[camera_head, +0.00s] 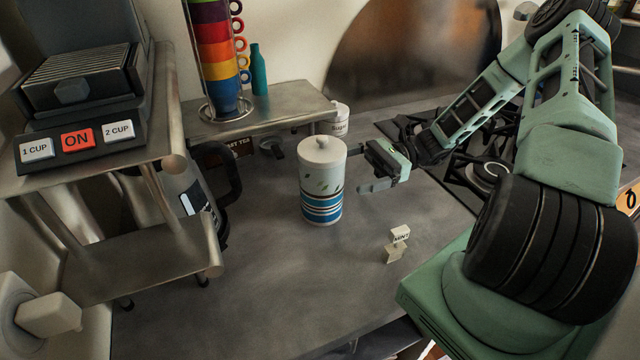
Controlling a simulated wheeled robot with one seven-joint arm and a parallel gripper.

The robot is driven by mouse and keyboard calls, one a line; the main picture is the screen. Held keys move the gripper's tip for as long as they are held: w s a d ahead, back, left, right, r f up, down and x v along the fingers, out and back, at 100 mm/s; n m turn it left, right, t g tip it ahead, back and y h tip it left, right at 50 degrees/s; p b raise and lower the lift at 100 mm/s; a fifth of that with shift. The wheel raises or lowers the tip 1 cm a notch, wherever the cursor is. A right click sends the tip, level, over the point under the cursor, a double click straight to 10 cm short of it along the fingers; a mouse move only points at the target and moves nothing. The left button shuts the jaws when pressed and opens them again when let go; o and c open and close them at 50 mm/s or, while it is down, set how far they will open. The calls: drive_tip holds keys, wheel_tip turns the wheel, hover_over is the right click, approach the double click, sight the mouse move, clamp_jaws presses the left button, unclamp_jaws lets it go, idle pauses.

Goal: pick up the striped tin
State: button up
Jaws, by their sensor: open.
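The striped tin (322,182) stands upright on the grey counter. It is a white cylinder with blue and dark bands low down, a leaf pattern above and a knobbed lid. My gripper (362,169) is just to the right of the tin, with its open fingers pointing left toward it. One finger is near the tin's upper right side and the other is lower and nearer the camera. Nothing shows between the fingers. I cannot tell whether the far finger touches the tin.
A metal shelf (290,104) behind bears stacked coloured cups (216,50) and a teal bottle (259,70). A coffee machine (80,90) is at left. The front counter (250,290) is clear.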

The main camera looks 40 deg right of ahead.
sight(322, 182)
drive_tip(key=a, duration=0.3)
drive_tip(key=shift+w, duration=0.25)
drive_tip(key=a+p, duration=0.2)
drive_tip(key=a, duration=0.2)
drive_tip(key=shift+w, duration=0.15)
drive_tip(key=shift+w+a+f, duration=0.15)
drive_tip(key=shift+a, duration=0.4)
drive_tip(key=c, duration=1)
